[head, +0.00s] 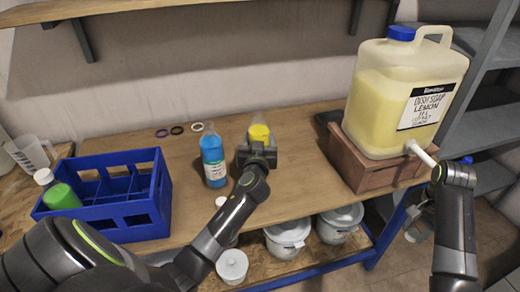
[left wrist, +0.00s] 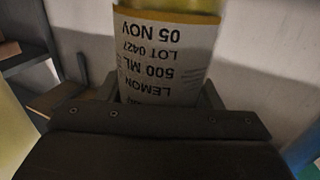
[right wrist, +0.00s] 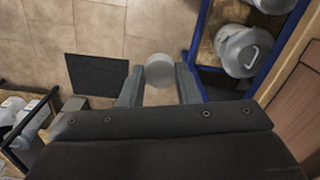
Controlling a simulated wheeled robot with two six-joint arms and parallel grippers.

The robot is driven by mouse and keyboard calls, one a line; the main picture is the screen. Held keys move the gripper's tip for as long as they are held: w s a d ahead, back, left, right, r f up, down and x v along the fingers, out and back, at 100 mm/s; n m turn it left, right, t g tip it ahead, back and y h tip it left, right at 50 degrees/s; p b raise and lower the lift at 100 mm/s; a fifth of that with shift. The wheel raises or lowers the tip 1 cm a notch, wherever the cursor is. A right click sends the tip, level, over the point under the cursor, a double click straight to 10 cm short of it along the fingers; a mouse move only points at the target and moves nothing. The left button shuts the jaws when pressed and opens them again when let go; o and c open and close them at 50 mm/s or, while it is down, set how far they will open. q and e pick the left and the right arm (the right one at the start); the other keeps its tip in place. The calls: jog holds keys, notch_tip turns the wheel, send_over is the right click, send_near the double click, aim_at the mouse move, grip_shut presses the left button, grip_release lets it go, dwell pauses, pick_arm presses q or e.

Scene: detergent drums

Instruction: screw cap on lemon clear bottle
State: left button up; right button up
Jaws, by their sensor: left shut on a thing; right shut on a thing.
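The lemon bottle (head: 259,133), clear with yellow contents, stands on the table, partly hidden behind my left gripper (head: 257,155). In the left wrist view its label (left wrist: 165,60) appears upside down, reading LEMON, 500 ML, LOT 0427, 05 NOV. My left gripper is shut on this bottle. My right gripper (right wrist: 159,85) is shut on a small round whitish thing (right wrist: 159,69), seen end-on above the floor; I cannot tell for certain that it is the cap. In the head view my right arm is at the right, below the drum's spout. The bottle's mouth is too small to make out.
A large dish soap lemon drum (head: 405,95) with a spout (head: 422,155) sits on a brown block (head: 372,172). A blue bottle (head: 213,158) stands left of my left gripper. A blue crate (head: 142,207) is farther left. Several rings (head: 177,130) lie behind. White tubs (head: 287,237) are below.

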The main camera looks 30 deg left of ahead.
aim_at(259, 117)
pick_arm(q)
jog(key=shift+r, duration=0.1)
jog(key=c, duration=0.4)
notch_tip(259, 117, up, 10)
jog(key=shift+p, duration=0.4)
jog(key=shift+c, duration=0.2)
jog(key=s+d+r+m+t+h, duration=0.1)
jog(key=s+d+r+m+h, duration=0.2)
jog(key=d, duration=0.6)
jog(key=s+d+r+m+t+h, duration=0.1)
jog(key=s+d+r+m+h, duration=0.1)
jog(key=s+d+r+h, duration=0.2)
jog(key=s+d+h, duration=0.1)
jog(key=s+d, duration=0.2)
jog(key=d, duration=0.2)
jog(key=shift+s+d+m+h, duration=0.15)
jog(key=shift+s+m+h, duration=0.25)
jog(key=s+d+f+m+g+h, duration=0.3)
jog(key=d+f+m+g+h, duration=0.1)
jog(key=d+h, duration=0.4)
jog(key=s+d+f+m+g+h, duration=0.3)
jog(key=d+f+m+g+h, duration=0.2)
jog(key=d+m+h, duration=0.3)
jog(key=shift+d+f+m+g, duration=0.3)
jog(key=shift+d+f, duration=0.2)
jog(key=shift+d, duration=0.5)
